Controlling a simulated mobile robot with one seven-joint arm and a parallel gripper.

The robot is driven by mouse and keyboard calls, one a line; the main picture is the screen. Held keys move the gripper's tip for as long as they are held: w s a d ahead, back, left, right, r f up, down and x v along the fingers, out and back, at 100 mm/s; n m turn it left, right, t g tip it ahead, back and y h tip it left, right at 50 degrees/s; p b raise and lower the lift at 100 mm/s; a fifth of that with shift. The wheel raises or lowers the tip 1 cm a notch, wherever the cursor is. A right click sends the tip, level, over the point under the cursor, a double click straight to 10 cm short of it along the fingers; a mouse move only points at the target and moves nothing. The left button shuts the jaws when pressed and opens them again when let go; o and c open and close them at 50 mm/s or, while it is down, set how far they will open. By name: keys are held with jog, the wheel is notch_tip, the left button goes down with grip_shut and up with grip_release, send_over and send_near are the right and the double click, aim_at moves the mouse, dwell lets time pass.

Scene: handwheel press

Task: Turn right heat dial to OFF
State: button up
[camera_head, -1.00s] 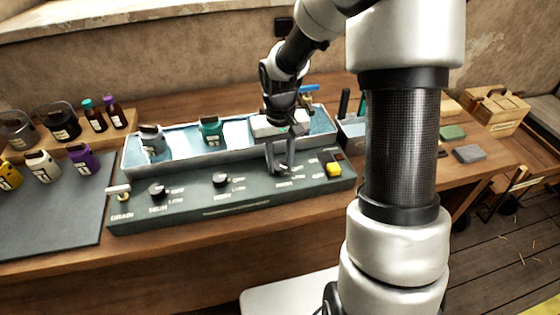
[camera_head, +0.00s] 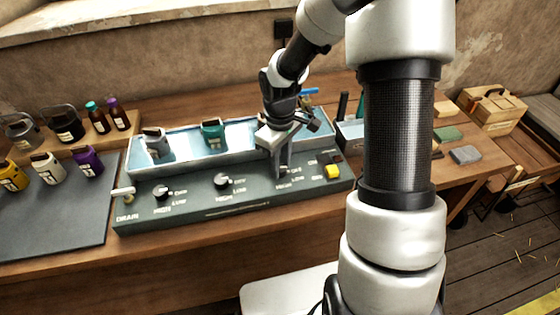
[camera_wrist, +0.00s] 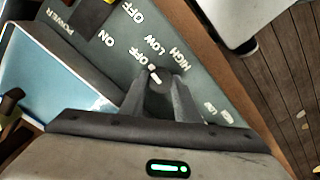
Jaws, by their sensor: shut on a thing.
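The right heat dial (camera_wrist: 157,77) is a small dark knob with a white pointer mark, seen in the wrist view between my fingertips. Its labels OFF, LOW and HIGH fan around its far side, and the mark points roughly toward the OFF lettering. My gripper (camera_wrist: 160,88) is shut on the dial. In the head view my gripper (camera_head: 281,172) reaches down to the right part of the dark control panel (camera_head: 210,208) and hides the dial. OFF, LOW and HIGH show beside the fingers there.
Two other dials, the left (camera_head: 162,193) and the middle (camera_head: 222,181), sit on the same panel. The yellow power switch (camera_head: 332,171) is close to the right of my gripper. Behind is a water bath (camera_head: 182,165) with a grey jar (camera_head: 156,142) and a teal jar (camera_head: 213,132).

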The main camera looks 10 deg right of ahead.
jog(key=shift+n, duration=0.6)
jog(key=o, duration=1)
jog(key=shift+o, duration=0.2)
notch_tip(320, 180, up, 18)
jog(key=p, duration=0.2)
jog(key=shift+f, duration=0.25)
